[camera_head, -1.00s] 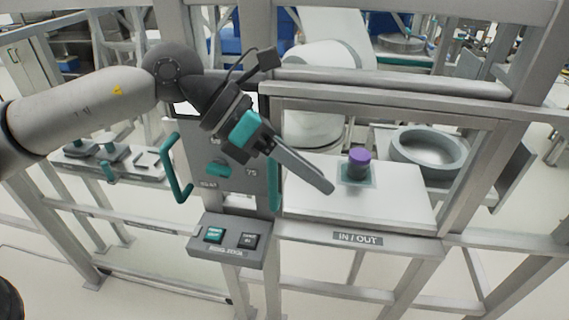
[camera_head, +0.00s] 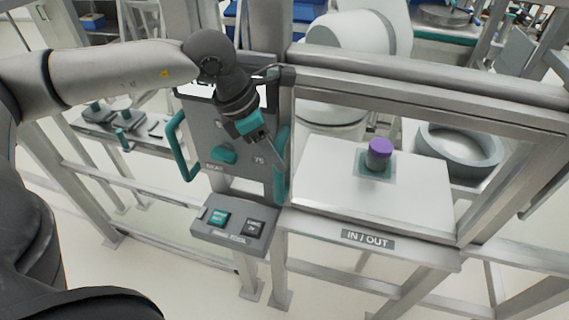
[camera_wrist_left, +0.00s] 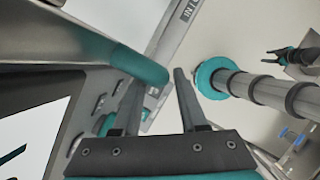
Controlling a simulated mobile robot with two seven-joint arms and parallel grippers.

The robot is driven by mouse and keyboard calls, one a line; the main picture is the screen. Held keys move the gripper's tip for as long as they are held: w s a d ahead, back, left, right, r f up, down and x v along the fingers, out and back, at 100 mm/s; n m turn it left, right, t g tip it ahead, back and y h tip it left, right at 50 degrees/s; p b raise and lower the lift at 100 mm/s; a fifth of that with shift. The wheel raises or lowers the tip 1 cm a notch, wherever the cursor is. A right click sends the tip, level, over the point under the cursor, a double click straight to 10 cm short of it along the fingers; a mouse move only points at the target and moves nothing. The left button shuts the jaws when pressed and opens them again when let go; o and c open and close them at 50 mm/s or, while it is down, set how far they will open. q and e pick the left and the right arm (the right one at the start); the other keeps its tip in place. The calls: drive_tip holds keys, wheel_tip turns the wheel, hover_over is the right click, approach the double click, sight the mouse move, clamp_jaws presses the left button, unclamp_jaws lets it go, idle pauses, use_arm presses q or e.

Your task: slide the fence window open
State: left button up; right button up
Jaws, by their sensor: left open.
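The fence window (camera_head: 380,118) is a grey metal frame around an opening, above a white shelf with an IN / OUT label. A teal upright handle (camera_head: 283,185) stands at the frame's left edge, beside the grey control panel. My left gripper (camera_head: 277,162) is at this handle, pointing down and right, and partly covers it. In the left wrist view the gripper (camera_wrist_left: 160,78) is open with nothing seen held. A thick teal bar (camera_wrist_left: 138,64) ends close to its left fingertip; I cannot tell if they touch. My right gripper is not in view.
A purple-capped jar (camera_head: 379,154) stands on the white shelf (camera_head: 330,195). A second teal handle (camera_head: 180,148) is on the panel's left side. A button box (camera_head: 235,231) juts out below the panel. A round grey bowl (camera_head: 462,150) lies behind the fence.

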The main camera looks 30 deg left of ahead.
use_arm(q)
drive_tip(key=shift+p+x, duration=0.3)
drive_tip(key=shift+x, duration=2.4)
clamp_jaws()
drive_tip(key=shift+w+r, duration=0.1)
